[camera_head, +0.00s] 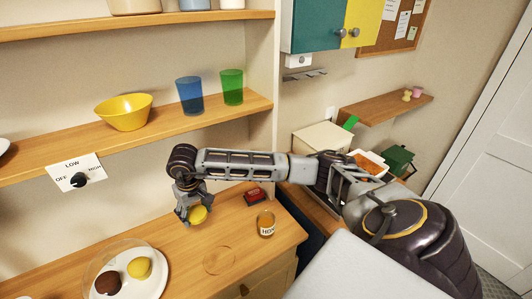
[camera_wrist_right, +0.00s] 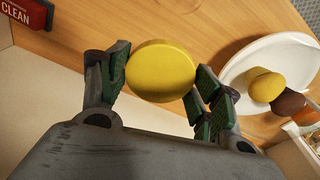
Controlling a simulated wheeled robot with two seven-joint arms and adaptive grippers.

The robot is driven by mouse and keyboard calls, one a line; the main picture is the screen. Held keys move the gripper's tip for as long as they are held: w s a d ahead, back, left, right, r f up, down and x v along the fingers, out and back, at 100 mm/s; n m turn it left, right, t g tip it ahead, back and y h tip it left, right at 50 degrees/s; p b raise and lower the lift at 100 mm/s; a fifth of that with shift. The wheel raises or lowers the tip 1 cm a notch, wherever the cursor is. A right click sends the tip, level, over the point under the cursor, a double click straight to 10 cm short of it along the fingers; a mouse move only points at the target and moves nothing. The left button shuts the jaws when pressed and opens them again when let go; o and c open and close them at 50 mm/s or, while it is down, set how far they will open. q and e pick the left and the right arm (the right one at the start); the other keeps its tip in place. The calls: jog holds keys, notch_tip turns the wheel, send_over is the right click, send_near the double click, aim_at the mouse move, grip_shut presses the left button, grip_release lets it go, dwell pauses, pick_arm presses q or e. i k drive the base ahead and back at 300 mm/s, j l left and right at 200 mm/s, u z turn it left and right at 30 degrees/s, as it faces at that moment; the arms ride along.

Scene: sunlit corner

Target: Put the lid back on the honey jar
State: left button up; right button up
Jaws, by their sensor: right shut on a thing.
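The honey jar (camera_head: 265,224) stands upright and open on the wooden counter, with its label facing me. My right gripper (camera_head: 196,214) is shut on the round yellow lid (camera_head: 198,215), to the left of the jar. In the right wrist view the lid (camera_wrist_right: 160,70) sits between the two fingers of the right gripper (camera_wrist_right: 158,82). My left gripper is not in view.
A white plate (camera_head: 158,286) with a yellow and a brown round item lies at the counter's left. A red block (camera_head: 255,195) lies behind the jar. A shelf (camera_head: 190,124) with a yellow bowl (camera_head: 124,112) and cups is above. Bare counter lies left of the jar.

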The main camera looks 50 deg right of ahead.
aim_at(265, 221)
jog(key=k+l+z, duration=0.35)
jog(key=l, duration=0.2)
jog(key=k+l+z, duration=0.1)
jog(key=l, duration=0.25)
jog(key=k, duration=0.1)
